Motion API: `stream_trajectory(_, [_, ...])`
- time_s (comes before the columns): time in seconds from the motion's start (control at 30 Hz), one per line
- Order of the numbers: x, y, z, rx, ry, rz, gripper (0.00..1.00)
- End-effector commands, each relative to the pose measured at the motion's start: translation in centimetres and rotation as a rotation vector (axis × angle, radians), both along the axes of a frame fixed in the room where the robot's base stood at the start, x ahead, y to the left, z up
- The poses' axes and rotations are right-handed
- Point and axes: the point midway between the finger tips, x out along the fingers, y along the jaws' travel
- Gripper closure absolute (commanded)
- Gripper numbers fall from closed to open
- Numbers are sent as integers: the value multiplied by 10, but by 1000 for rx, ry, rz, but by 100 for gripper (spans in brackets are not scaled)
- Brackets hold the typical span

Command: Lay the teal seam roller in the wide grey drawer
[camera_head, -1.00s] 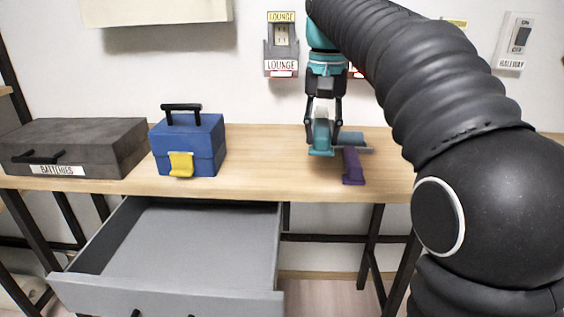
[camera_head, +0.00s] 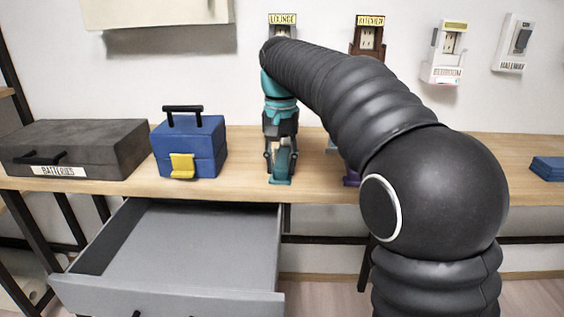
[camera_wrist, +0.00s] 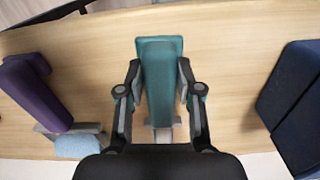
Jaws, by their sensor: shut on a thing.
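The teal seam roller (camera_head: 281,166) is held in my gripper (camera_head: 281,158), above the wooden table's front part in the head view. In the wrist view the teal roller (camera_wrist: 160,85) lies between the two fingers of my gripper (camera_wrist: 160,92), which are shut on it. The wide grey drawer (camera_head: 185,245) is pulled open below the table, left of and lower than my gripper. Its visible inside is empty. I cannot tell how far the roller is above the tabletop.
A blue toolbox (camera_head: 205,145) and a dark grey case labelled batteries (camera_head: 90,148) stand left on the table (camera_head: 235,188). A purple thing (camera_wrist: 38,92) is near the gripper, partly hidden by my arm in the head view. A blue item (camera_head: 548,168) lies far right.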

Motion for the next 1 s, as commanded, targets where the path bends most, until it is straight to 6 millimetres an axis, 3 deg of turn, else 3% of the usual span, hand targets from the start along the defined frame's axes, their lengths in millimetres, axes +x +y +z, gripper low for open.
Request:
stream_trajectory(0.17, [0, 0, -3, -1, 5, -1, 100])
stream_trajectory(0.2, [0, -1, -3, -2, 5, -1, 58])
stream_trajectory(0.27, [0, -1, -3, -2, 5, -1, 43])
stream_trajectory(0.3, [0, -1, -3, -1, 5, -1, 40])
stream_trajectory(0.77, [0, 0, -11, -1, 3, 0, 40])
stream_trajectory(1.0, [3, 6, 43, 0, 0, 1, 40])
